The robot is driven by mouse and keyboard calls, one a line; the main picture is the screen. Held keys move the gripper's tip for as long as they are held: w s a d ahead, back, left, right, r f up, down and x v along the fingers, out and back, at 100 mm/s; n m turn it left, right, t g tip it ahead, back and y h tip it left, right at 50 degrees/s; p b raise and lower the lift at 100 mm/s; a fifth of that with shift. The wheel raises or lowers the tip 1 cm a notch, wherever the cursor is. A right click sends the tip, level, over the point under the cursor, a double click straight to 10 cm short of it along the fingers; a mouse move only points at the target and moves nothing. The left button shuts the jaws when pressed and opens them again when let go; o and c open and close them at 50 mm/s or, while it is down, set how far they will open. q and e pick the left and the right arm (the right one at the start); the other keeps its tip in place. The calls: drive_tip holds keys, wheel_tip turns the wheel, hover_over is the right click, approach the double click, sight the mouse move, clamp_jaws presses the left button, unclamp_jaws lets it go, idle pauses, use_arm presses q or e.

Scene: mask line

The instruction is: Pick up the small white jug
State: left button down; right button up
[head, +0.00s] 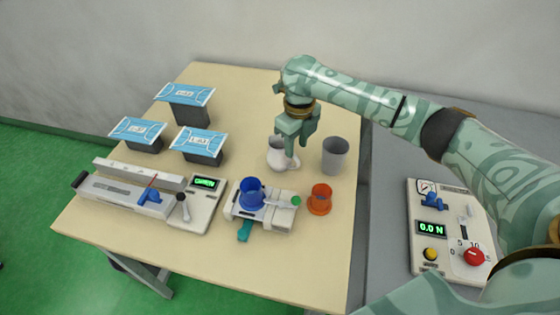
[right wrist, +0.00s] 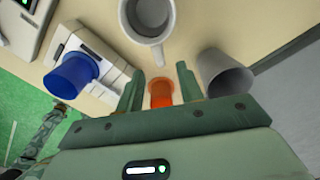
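The small white jug (head: 279,157) stands upright on the table, partly behind my right gripper (head: 298,145) in the head view. In the right wrist view the white jug (right wrist: 151,18) is cut by the top edge, and its handle points toward the fingers. My right gripper (right wrist: 158,78) is open, its two fingers apart with nothing held between them. It is close to the jug on the handle side; whether a finger touches it I cannot tell. My left gripper is in neither view.
A grey cup (head: 335,156) stands just right of the jug. An orange cup (head: 320,200) and a blue cup (head: 252,191) on a white device (head: 275,218) are nearer. Boxes with blue masks (head: 198,143) stand left. The table behind the jug is clear.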

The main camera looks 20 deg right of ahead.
sight(296, 156)
wheel_tip(296, 156, down, 8)
drive_tip(key=b, duration=0.2)
drive_tip(key=shift+r+b, duration=0.15)
drive_tip(key=shift+b, duration=0.25)
drive_tip(key=shift+r, duration=0.15)
drive_tip(key=shift+c, duration=0.4)
clamp_jaws()
